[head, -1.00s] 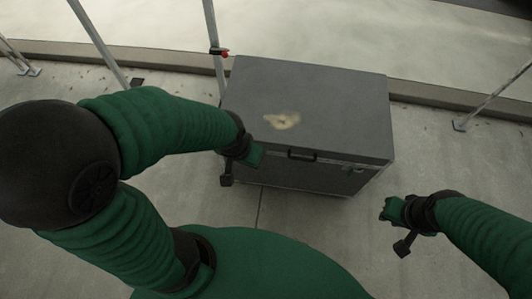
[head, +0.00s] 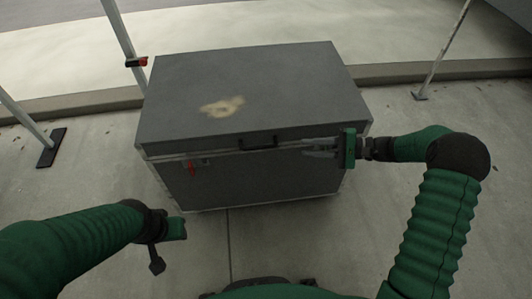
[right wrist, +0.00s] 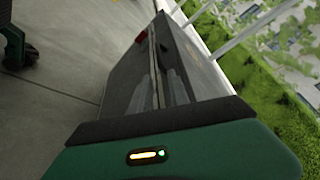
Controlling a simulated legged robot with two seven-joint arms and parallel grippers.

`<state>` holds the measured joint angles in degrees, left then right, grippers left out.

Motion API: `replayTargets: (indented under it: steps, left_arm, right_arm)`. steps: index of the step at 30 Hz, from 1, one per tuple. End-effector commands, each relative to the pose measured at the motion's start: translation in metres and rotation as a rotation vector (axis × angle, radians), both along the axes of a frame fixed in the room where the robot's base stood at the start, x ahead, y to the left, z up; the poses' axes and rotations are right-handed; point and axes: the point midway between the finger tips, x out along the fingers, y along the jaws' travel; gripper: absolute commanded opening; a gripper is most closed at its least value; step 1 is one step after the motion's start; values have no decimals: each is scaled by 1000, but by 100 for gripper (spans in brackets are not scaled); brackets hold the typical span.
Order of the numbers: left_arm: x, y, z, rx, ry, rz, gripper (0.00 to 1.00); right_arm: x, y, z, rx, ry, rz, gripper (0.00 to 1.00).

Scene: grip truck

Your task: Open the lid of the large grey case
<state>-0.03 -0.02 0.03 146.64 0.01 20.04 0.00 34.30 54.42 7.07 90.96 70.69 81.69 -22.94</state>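The large grey case (head: 260,185) stands on the pavement in front of me, its flat lid (head: 270,85) closed. A dark handle (head: 259,142) is at the middle of the front seam. A red latch part (head: 191,168) hangs below the seam at the front left; it also shows in the right wrist view (right wrist: 141,37). My right gripper (head: 308,148) is at the front right of the seam, its two grey fingers apart along the case front in the right wrist view (right wrist: 158,88). Whether they touch a latch there is unclear. My left gripper (head: 178,228) is clear of the case; its fingers cannot be made out.
A pale stain (head: 222,106) marks the lid. Metal posts stand behind left (head: 121,40) and right (head: 443,50), with a foot (head: 52,147) at the left. A low kerb (head: 420,71) runs behind the case. The pavement in front is free.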

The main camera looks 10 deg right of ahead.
Motion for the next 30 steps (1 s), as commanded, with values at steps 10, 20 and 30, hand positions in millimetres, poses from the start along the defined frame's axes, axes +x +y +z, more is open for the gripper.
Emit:
replayTargets:
  steps: [10, 20, 30]
  left_arm:
    - [0, 1, -41, 0, 1, 1, 36]
    - [-1, 1, -56, 0, 1, 1, 36]
    - [-1, 1, -55, 0, 1, 1, 36]
  right_arm:
    - [28, 86, -26, 0, 1, 6, 22]
    - [44, 129, -31, -1, 3, 3, 22]
    - [44, 130, -30, -1, 4, 2, 10]
